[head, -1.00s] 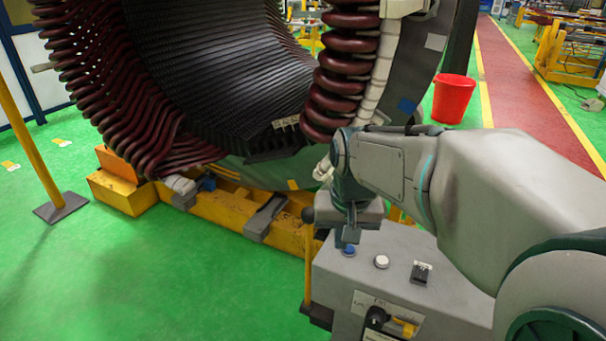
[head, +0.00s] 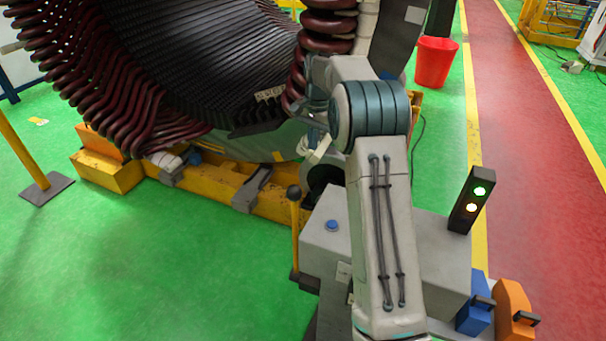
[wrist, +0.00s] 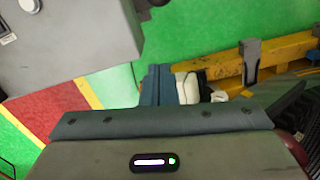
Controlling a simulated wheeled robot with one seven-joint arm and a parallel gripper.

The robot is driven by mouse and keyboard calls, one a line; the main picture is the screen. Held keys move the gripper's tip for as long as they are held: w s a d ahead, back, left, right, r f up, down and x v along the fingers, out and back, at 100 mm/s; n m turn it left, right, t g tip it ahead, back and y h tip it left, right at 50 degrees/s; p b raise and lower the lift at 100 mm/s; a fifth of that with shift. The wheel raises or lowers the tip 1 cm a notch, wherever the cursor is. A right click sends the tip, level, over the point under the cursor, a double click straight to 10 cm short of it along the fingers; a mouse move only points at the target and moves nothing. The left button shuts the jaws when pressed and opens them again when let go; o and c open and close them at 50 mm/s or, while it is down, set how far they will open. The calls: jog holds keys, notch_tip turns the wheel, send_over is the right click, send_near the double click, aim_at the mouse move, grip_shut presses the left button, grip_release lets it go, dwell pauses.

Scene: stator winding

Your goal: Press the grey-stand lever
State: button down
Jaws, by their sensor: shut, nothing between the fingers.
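The grey stand (head: 320,245) is below centre in the head view, partly hidden behind my arm. An upright yellow lever (head: 295,235) with a dark ball knob stands at its left side. A blue button (head: 332,225) shows on the stand's top. My gripper (wrist: 161,85) is shut and empty in the wrist view, its dark blue-grey fingers together over the green floor. The stand's top (wrist: 80,40) fills the upper left there, clear of the fingers. In the head view my wrist is raised behind the stand, near the stator, its fingertips hard to make out. The wrist view does not show the lever.
The stator (head: 200,60) with dark red coils rests on a yellow base (head: 215,185) behind the stand. A signal light (head: 471,200) shows green and amber at the right. Blue (head: 474,315) and orange (head: 512,315) blocks stand at lower right. Green floor at left is open.

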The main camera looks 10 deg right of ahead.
dwell(0.3)
jog(key=s+a+f+p, duration=0.1)
jog(key=f, duration=0.4)
jog(key=s+a+f+p, duration=0.1)
jog(key=a+f, duration=0.1)
jog(key=f, duration=0.3)
jog(key=shift+s+a+f, duration=0.3)
jog(key=shift+s+f, duration=0.05)
jog(key=shift+f, duration=0.05)
